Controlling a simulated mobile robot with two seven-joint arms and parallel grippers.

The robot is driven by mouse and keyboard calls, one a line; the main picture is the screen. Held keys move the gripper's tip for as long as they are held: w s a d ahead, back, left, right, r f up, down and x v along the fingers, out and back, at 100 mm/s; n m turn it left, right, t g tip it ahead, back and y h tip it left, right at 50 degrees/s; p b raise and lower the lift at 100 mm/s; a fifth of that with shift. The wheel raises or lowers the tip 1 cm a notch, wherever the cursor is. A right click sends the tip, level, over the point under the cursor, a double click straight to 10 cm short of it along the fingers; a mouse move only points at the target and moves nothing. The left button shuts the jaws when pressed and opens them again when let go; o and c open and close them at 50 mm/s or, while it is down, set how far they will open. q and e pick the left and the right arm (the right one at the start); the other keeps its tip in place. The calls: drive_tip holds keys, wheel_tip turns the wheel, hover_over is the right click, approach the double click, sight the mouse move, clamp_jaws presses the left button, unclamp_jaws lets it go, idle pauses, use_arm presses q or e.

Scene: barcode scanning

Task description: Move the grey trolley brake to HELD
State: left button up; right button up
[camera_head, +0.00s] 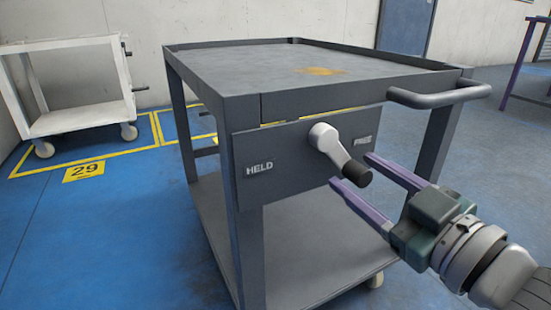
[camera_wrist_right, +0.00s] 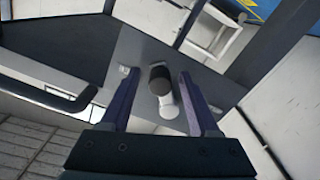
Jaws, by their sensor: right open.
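The grey trolley (camera_head: 345,68) stands in the middle of the head view. Its brake plate (camera_head: 285,150) is marked HELD at the left and FREE at the right. The brake lever (camera_head: 332,142) is pale with a black knob (camera_head: 358,176); it slants down and right from its pivot, towards the FREE side. My right gripper (camera_head: 354,170) is open, with its purple fingers on either side of the knob. In the right wrist view, the knob (camera_wrist_right: 160,78) lies between the open fingers (camera_wrist_right: 158,73), with gaps at both sides. My left gripper is out of view.
The trolley's push handle (camera_head: 440,96) juts out above my right gripper. A lower shelf (camera_head: 318,240) lies beneath the plate. A white trolley (camera_head: 75,85) stands at the back left, near a yellow floor sign 29 (camera_head: 84,171). Blue floor is clear at the left.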

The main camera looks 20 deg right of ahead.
drive_tip(key=shift+w, duration=0.1)
clamp_jaws()
idle(0.5)
drive_tip(key=shift+a+r, duration=0.1)
idle(0.8)
